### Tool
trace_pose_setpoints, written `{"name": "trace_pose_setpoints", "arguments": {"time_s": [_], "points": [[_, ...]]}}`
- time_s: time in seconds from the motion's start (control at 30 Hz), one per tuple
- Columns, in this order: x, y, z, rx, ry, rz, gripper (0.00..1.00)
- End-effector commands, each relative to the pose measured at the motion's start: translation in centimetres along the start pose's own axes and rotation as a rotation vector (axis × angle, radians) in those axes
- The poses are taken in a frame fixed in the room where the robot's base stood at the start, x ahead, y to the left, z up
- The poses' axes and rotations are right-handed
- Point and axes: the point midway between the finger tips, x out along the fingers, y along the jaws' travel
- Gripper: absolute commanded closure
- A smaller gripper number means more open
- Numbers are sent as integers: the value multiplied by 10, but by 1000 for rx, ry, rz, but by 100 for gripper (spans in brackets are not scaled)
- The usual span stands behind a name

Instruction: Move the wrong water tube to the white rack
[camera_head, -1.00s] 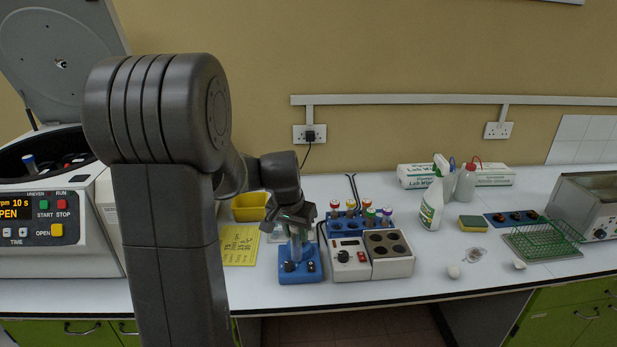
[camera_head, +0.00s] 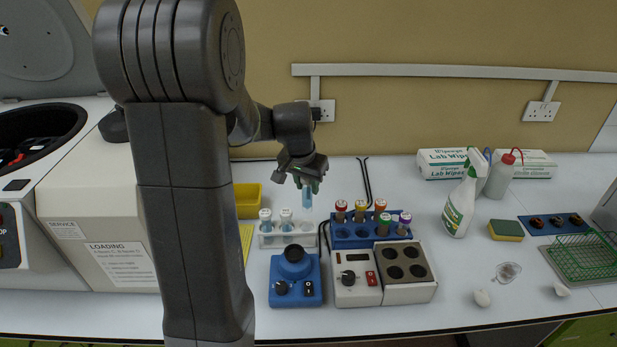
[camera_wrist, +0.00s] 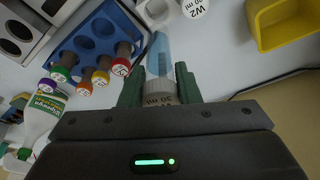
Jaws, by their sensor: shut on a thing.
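My gripper (camera_head: 304,182) is shut on a water tube (camera_head: 307,198), which has pale blue liquid and hangs upright above the right end of the white rack (camera_head: 303,240). In the wrist view, the green fingers of my gripper (camera_wrist: 160,84) clasp the white cap of the water tube (camera_wrist: 159,56); its label is only partly readable. Two white-capped water tubes (camera_head: 265,219) (camera_head: 286,219) stand in the left and middle of the white rack. One of them shows a cap marked W2 (camera_wrist: 193,8) in the wrist view.
A blue rack (camera_head: 343,242) with several coloured-cap tubes stands just right of the white rack. A blue mixer (camera_head: 295,270) and a heating block (camera_head: 405,262) are in front. A yellow bin (camera_head: 248,200) is behind left. An open centrifuge (camera_head: 95,215) stands at left.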

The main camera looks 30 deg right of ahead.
Motion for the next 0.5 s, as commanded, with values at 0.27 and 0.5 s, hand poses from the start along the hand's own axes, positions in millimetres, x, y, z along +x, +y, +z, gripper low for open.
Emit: {"name": "trace_pose_setpoints", "arguments": {"time_s": [0.27,0.5], "points": [[21,0,6,0,0,0,92],[44,0,13,-1,-1,1,92]]}}
